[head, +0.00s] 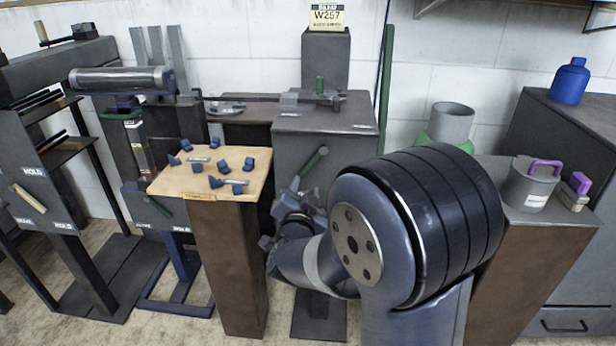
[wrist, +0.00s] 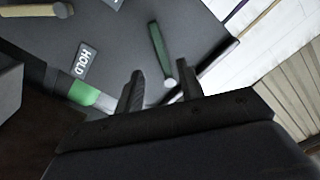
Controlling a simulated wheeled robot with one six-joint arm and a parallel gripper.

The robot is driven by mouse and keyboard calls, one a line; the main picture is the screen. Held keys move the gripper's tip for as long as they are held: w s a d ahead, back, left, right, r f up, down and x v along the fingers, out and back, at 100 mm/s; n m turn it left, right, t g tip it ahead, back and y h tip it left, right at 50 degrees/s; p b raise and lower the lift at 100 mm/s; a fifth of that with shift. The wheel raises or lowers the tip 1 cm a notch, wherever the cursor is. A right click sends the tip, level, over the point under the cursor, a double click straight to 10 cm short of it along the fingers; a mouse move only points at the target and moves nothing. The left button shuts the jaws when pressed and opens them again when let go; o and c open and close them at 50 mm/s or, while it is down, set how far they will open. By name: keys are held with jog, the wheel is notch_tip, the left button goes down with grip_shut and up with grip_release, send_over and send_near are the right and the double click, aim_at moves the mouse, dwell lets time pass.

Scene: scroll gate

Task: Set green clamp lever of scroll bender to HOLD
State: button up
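The green clamp lever (head: 313,162) sits on the front of the grey scroll bender cabinet (head: 300,150), slanting up to the right in the head view. In the wrist view the green lever (wrist: 158,48) lies on a dark panel (wrist: 185,25), its pale rounded end between my fingertips in the picture. A white-lettered HOLD label (wrist: 85,60) is left of the lever, apart from it. My gripper (wrist: 160,82) is open, one finger each side of the lever's end; contact cannot be told. In the head view my gripper (head: 296,205) is just below the lever, partly hidden by my arm.
A wooden-topped stand (head: 165,185) with several blue pieces is left of the bender. Another machine with a HOLD label (head: 33,172) stands at far left. A grey pot (head: 530,184) sits on a stand at right. A green strip (wrist: 82,92) shows near my left finger.

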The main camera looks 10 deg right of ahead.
aim_at(308, 168)
jog(key=b+x, duration=0.1)
jog(key=x, duration=0.7)
jog(key=shift+w+f, duration=0.1)
jog(key=shift+c, duration=0.6)
grip_shut()
